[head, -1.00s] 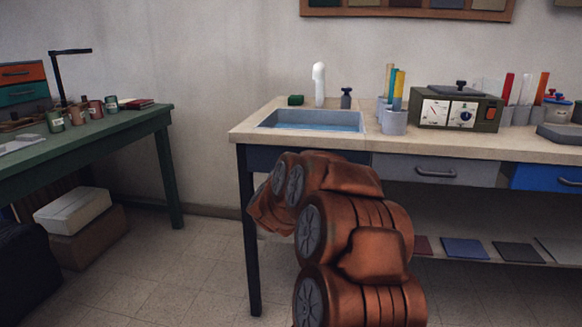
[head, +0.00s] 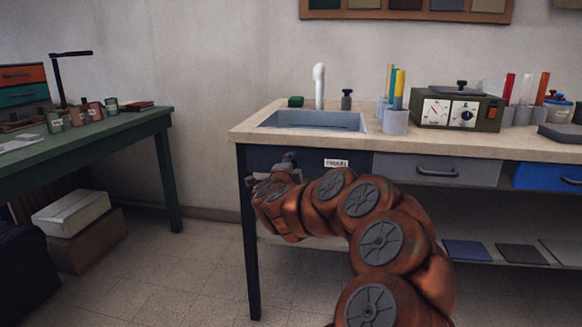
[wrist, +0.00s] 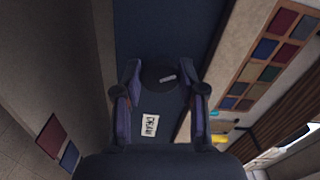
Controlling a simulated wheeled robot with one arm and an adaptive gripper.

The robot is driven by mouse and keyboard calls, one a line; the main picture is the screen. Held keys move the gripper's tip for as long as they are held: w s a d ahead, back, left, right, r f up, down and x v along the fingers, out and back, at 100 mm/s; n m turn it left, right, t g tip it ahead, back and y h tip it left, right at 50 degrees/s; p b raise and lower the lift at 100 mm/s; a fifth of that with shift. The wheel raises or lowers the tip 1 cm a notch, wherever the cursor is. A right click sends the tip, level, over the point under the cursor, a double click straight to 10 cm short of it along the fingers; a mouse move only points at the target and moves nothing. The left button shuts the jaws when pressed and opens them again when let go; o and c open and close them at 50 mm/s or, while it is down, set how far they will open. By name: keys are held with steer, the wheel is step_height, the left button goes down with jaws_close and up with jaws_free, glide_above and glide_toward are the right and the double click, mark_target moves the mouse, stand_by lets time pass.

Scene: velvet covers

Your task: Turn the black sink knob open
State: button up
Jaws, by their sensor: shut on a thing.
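The black sink knob (wrist: 152,76) is a round disc with a light grey mark, on the dark blue front panel (head: 330,156) below the sink. My gripper (wrist: 161,84) faces the panel in the wrist view, with one finger on each side of the knob, shut on it. In the head view my gripper (head: 280,166) is at the left part of the panel and hides the knob. A white label (wrist: 149,126) is on the panel beside the knob.
A white faucet (head: 319,86) and a small dark fitting (head: 346,99) stand behind the sink. Tubes in a holder (head: 396,121) and a meter box (head: 457,108) stand to the right. Floor is open between the bench and the green table (head: 110,133).

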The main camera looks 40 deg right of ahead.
stand_by(0.3)
steer(key=o, duration=1.2)
steer(key=shift+c, duration=0.2)
steer(key=v, duration=1.2)
steer(key=shift+w+r, duration=0.1)
